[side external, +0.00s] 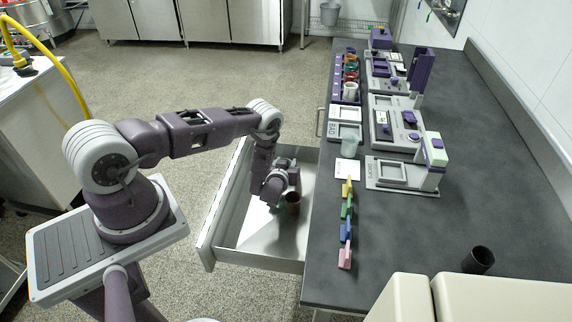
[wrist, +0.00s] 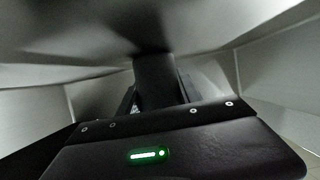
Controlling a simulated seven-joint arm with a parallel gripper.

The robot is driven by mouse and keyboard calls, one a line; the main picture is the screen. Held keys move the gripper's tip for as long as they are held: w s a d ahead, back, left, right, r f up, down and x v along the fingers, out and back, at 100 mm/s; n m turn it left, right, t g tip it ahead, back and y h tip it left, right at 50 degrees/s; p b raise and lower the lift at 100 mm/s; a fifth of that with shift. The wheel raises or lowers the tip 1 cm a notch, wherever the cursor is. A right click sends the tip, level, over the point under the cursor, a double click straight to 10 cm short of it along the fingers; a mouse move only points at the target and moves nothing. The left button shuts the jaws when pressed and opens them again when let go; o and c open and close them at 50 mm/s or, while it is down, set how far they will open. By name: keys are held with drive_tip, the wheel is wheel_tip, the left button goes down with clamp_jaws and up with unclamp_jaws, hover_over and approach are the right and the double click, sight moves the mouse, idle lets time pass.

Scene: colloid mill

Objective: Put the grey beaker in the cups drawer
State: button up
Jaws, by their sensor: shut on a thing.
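The open drawer (side external: 228,243) juts out left of the counter, with pale inner walls. My gripper (side external: 289,198) is low inside it, near the counter side, shut on a dark cup-like thing (side external: 293,203). This dark thing also shows between the jaws in the wrist view (wrist: 155,78). It looks brownish-black, and I cannot tell whether it is the grey beaker or whether it touches the drawer floor. A dark, near-black beaker (side external: 478,260) stands at the counter's near right.
Coloured clips (side external: 346,230) line the counter's left edge. A rack of small coloured cups (side external: 351,72) and grey-purple instruments (side external: 395,122) stand further back. Cream boxes (side external: 480,297) fill the near right. The drawer walls closely surround my gripper.

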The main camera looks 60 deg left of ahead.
drive_tip(key=o, duration=1.3)
drive_tip(key=shift+f, duration=0.1)
drive_tip(key=v, duration=1.2)
